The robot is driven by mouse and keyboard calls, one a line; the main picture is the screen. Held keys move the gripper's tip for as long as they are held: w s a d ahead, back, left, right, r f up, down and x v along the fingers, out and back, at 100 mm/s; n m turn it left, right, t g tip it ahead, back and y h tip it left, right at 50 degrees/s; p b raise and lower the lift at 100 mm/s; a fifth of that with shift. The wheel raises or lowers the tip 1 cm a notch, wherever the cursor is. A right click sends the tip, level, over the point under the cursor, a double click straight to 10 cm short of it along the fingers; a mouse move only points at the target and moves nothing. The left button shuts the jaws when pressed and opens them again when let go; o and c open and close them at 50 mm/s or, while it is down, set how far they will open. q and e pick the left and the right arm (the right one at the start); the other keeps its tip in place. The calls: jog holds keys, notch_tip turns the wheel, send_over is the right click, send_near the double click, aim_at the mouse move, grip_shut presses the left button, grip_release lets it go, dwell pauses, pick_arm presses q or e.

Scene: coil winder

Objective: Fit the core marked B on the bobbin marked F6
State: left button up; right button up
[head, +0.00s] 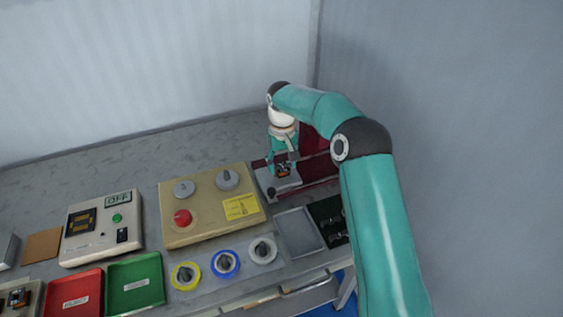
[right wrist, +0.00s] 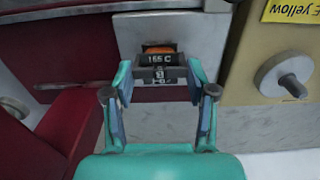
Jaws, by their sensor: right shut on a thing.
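My right gripper (head: 283,166) reaches down at the winder's light metal plate (head: 262,183). In the right wrist view, its fingers (right wrist: 160,88) are closed from both sides on a dark core (right wrist: 158,73). White lettering on it looks like "165 C", with a smaller mark below that I cannot read surely. An orange wound bobbin (right wrist: 160,49) shows just behind the core, against the plate. I cannot tell whether the core is fully seated, and no F6 mark is legible. My left gripper is not in view.
The dark red winder frame (head: 316,146) stands close beside the gripper. A beige knob panel (head: 200,235) is left of it. A grey tray (head: 299,232) and dark tray (head: 333,222) lie in front. Red (head: 77,308) and green (head: 135,300) trays are at front left.

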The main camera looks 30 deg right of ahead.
jog(key=o, duration=1)
jog(key=shift+o, duration=0.2)
jog(key=shift+r, duration=0.1)
notch_tip(320, 180, up, 12)
jog(key=shift+f, duration=0.2)
